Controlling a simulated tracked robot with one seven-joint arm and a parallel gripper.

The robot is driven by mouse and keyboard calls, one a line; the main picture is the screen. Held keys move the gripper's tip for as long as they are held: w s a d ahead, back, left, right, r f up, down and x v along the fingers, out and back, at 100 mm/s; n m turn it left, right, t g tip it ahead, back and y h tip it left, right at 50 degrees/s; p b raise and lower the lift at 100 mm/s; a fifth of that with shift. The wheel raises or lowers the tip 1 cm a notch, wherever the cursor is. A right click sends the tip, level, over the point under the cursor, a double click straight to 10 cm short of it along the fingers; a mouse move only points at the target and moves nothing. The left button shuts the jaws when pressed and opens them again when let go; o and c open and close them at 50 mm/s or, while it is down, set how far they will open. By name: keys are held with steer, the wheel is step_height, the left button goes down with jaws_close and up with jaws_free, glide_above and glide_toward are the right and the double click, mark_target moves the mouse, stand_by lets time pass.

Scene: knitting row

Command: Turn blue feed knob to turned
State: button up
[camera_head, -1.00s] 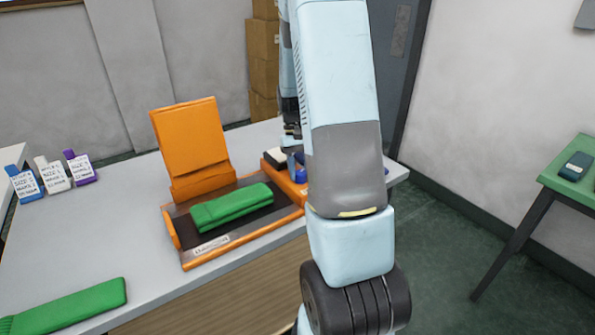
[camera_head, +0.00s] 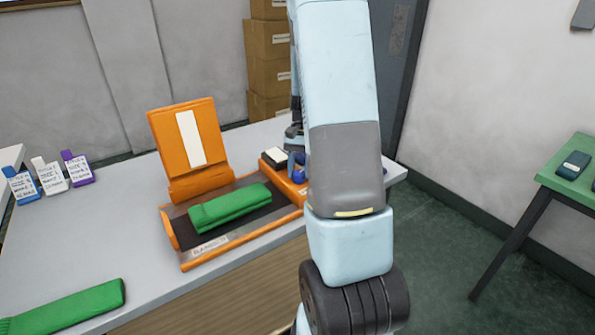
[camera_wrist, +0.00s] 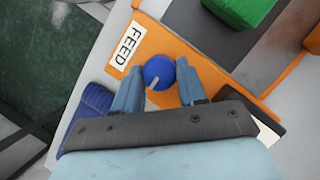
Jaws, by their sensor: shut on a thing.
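The blue feed knob (camera_wrist: 158,72) is round with a white pointer line, which points to the lower left in the wrist view. It sits on the orange base beside a white FEED label (camera_wrist: 126,44). My gripper (camera_wrist: 161,75) has one finger on each side of the knob and is shut on it. In the head view the knob (camera_head: 299,175) shows small and partly hidden by my arm, with my gripper (camera_head: 296,158) over it. The orange machine (camera_head: 186,145) has an upright panel with a white strip on it.
A green folded piece (camera_head: 230,206) lies on the machine's dark bed. Another green piece (camera_head: 65,308) lies at the table's front left. Several labelled cards (camera_head: 52,176) stand at the left. A dark blue item (camera_wrist: 90,105) lies near my gripper. A green table (camera_head: 575,175) stands right.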

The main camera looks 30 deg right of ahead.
steer(key=shift+s+a+f, duration=0.1)
steer(key=shift+s, duration=0.05)
steer(key=o, duration=1)
steer(key=shift+w+r, duration=0.2)
steer(key=shift+r, duration=0.2)
steer(key=v, duration=1.3)
steer(key=shift+s, duration=0.1)
steer(key=shift+r, duration=0.1)
